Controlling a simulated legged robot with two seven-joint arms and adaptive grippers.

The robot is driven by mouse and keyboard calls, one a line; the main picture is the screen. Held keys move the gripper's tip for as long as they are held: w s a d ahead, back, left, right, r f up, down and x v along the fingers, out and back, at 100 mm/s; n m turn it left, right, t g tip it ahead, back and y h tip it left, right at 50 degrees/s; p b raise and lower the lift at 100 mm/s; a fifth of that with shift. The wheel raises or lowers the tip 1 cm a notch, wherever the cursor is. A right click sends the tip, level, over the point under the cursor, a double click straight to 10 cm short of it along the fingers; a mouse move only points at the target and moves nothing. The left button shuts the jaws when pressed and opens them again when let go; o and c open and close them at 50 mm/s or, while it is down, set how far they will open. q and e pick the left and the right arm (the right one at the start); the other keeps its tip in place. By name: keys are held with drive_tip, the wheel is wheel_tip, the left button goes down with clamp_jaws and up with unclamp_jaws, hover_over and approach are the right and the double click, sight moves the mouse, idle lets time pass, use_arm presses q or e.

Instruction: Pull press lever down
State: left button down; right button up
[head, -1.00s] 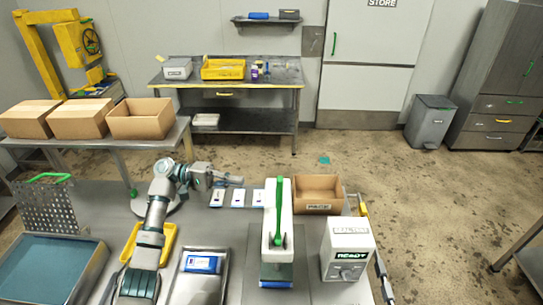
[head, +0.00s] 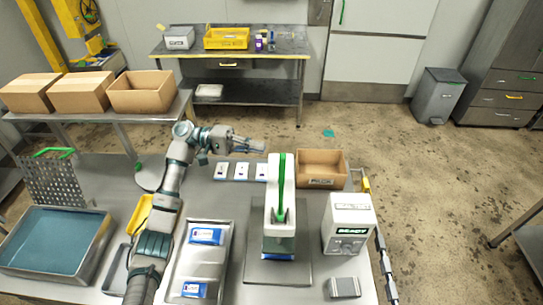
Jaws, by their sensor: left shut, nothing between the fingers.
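The press (head: 272,215) is a white upright column on a grey base plate on the bench. Its green press lever (head: 282,185) runs down the middle of the column, seen from above. A blue-and-white pouch lies partly hidden under the press head. My left gripper (head: 260,146) is shut and empty. It shows behind and to the left of the press top, near the far edge of the bench, apart from the lever. My right gripper is not in view.
A metal tray (head: 183,268) with two blue-and-white pouches lies left of the press. A white box with a green display (head: 348,212) and a small grey block (head: 345,288) stand right. An open cardboard box (head: 320,157) and several cards lie behind.

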sight(281, 191)
use_arm(q)
drive_tip(key=s+d+p, duration=0.2)
drive_tip(key=s+d, duration=0.2)
drive_tip(key=s, duration=0.1)
drive_tip(key=shift+d+r+p, duration=0.15)
drive_tip(key=shift+r+p, duration=0.1)
drive_tip(key=shift+p, duration=0.05)
drive_tip(key=shift+d, duration=0.15)
drive_tip(key=shift+s+d, duration=0.1)
drive_tip(key=shift+d, duration=0.05)
